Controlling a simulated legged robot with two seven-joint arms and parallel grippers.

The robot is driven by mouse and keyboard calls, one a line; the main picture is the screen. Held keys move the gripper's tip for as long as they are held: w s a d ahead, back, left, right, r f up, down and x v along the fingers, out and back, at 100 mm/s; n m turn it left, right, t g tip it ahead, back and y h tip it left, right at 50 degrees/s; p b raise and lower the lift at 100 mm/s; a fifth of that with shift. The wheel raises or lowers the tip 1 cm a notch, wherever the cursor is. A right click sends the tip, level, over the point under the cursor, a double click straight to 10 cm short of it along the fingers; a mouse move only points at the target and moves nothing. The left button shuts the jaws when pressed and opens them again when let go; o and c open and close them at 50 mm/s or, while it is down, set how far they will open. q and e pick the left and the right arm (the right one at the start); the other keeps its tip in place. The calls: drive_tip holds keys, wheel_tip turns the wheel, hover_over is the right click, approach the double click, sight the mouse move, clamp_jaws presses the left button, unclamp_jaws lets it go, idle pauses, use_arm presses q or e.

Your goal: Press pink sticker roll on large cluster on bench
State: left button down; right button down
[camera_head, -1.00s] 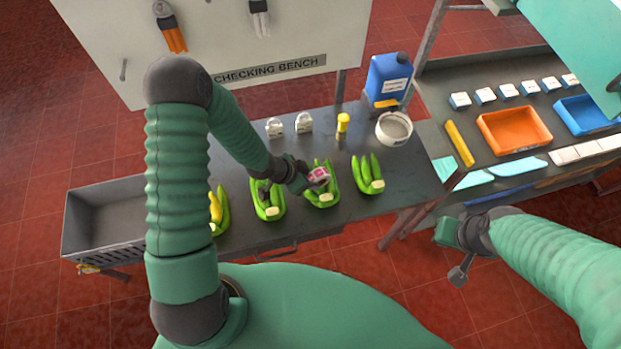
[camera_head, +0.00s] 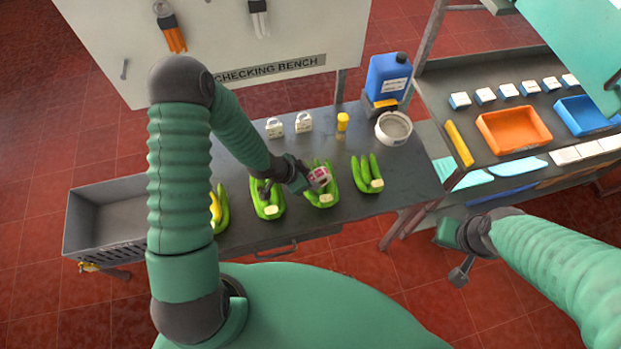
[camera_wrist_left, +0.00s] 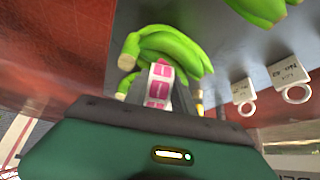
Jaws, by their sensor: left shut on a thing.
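The pink sticker roll (camera_head: 319,177), white with pink labels, is held in my left gripper (camera_head: 307,179), which is shut on it. The roll is over a green banana cluster (camera_head: 328,195) on the bench (camera_head: 300,220). In the left wrist view the roll (camera_wrist_left: 159,84) overlaps the cluster (camera_wrist_left: 172,50); I cannot tell whether they touch. Other clusters lie to the left (camera_head: 268,203) and right (camera_head: 368,174), and one with a yellow finger is at far left (camera_head: 219,208), partly behind my arm. My right gripper (camera_head: 461,270) hangs right of the bench; its jaws are unclear.
A grey crate (camera_head: 95,225) is at the bench's left end. White tags (camera_head: 303,123), a yellow-topped item (camera_head: 342,122), a white bowl (camera_head: 393,128) and a blue jug (camera_head: 389,78) stand at the back. A rack holds orange (camera_head: 513,130) and blue trays (camera_head: 587,115).

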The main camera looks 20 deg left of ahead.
use_arm(q)
drive_tip(key=shift+d, duration=0.15)
wheel_tip(320, 180, up, 9)
drive_tip(key=p, duration=0.8)
drive_tip(key=shift+r, duration=0.1)
drive_tip(key=shift+w, duration=0.1)
